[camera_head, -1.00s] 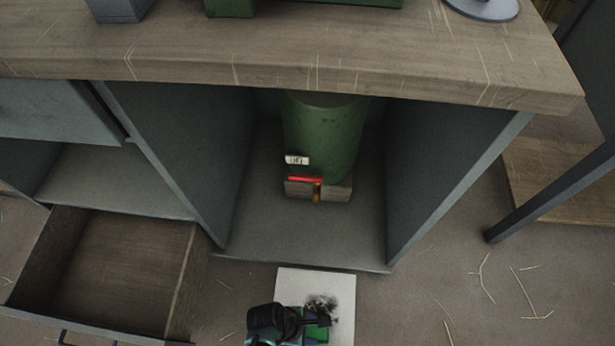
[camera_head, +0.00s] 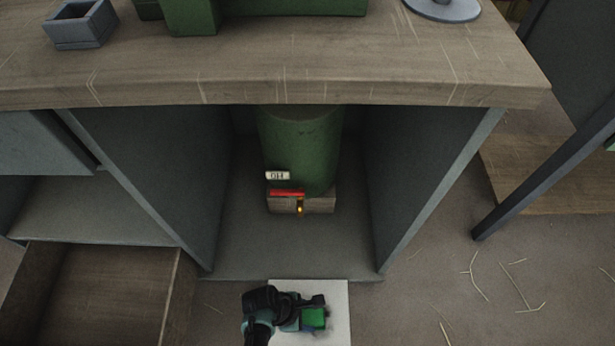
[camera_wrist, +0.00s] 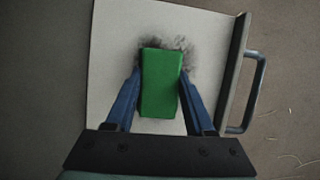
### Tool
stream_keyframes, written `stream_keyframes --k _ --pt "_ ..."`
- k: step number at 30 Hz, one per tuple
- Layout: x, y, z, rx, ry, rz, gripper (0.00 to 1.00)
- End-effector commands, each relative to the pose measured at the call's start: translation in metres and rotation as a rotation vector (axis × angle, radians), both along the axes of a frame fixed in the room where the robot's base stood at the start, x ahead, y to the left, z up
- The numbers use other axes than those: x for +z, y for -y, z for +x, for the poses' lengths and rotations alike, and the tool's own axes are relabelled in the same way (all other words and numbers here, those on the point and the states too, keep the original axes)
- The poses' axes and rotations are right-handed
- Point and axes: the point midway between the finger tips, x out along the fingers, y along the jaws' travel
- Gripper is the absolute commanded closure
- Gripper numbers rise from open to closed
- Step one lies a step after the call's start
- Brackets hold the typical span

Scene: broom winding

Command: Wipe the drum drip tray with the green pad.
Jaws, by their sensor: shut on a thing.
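My gripper (camera_head: 311,311) is shut on the green pad (camera_wrist: 161,88), one blue finger along each side. The pad also shows at the fingertips in the head view (camera_head: 314,319). Below it is the pale drip tray (camera_head: 338,298), on the floor in front of the cabinet opening. In the wrist view the tray (camera_wrist: 112,60) has a raised edge and a handle (camera_wrist: 252,92) on its right. A dark smudge (camera_wrist: 180,45) shows around the pad's far end; the pad hides part of the tray. I cannot tell whether the pad touches it.
A green drum (camera_head: 300,150) stands on a wooden block inside the open cabinet, with a red bar and a small label at its front. An open wooden drawer (camera_head: 100,300) is at the left. A dark slanting leg (camera_head: 540,165) and straw bits lie to the right.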

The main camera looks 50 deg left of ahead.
Motion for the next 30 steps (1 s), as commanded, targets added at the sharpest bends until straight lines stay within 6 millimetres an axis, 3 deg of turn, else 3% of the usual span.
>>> stream_keyframes --k 16,30 --pt "0.000 -0.028 0.023 0.000 0.000 0.004 1.00" --pt "-0.002 -0.014 0.039 -0.001 -0.001 0.003 1.00"
